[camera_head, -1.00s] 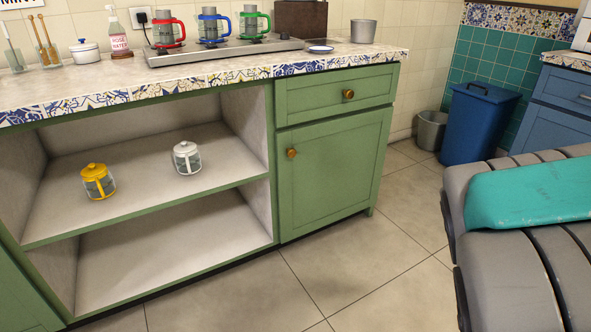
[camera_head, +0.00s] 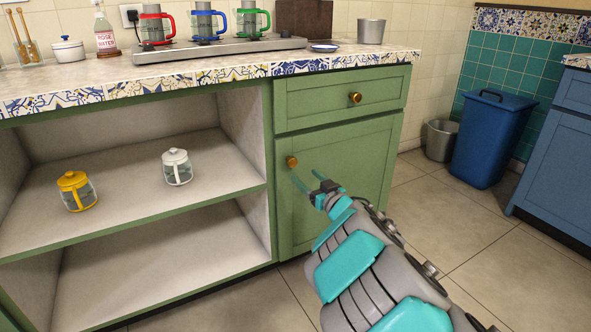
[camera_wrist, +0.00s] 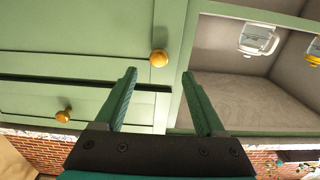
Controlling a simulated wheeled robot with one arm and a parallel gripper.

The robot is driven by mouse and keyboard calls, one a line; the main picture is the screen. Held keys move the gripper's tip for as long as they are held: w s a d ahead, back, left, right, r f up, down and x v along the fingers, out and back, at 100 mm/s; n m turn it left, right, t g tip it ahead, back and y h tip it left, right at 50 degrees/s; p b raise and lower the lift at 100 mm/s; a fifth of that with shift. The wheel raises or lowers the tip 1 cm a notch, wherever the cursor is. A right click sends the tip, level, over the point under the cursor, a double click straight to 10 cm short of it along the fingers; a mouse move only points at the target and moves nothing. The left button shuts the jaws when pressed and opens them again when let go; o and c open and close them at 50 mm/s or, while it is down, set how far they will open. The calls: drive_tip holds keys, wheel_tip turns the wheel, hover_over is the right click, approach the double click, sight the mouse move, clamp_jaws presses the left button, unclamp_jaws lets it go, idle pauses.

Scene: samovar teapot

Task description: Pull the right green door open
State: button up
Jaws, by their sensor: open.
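The right green door (camera_head: 345,170) is shut flush in the counter's front, below a green drawer. Its round brass knob (camera_head: 292,162) is near the door's upper left corner. My gripper (camera_head: 307,179) is open and empty in front of the door, just below and right of that knob in the head view. In the wrist view, the door (camera_wrist: 75,25) fills the upper left. The door knob (camera_wrist: 159,58) shows slightly beyond and between the spread fingertips of my gripper (camera_wrist: 159,73), with no visible contact.
The drawer above has its own knob (camera_head: 355,98). Open shelves left of the door hold a yellow-lidded pot (camera_head: 77,191) and a white-lidded pot (camera_head: 177,167). A metal bin (camera_head: 440,140) and a blue bin (camera_head: 492,138) stand at right. The floor (camera_head: 500,255) before them is clear.

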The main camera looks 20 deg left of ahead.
sight(294, 164)
drive_tip(key=shift+b+x, duration=0.35)
drive_tip(key=shift+x, duration=3.35)
drive_tip(key=shift+d, duration=0.1)
drive_tip(key=shift+w, duration=0.1)
clamp_jaws()
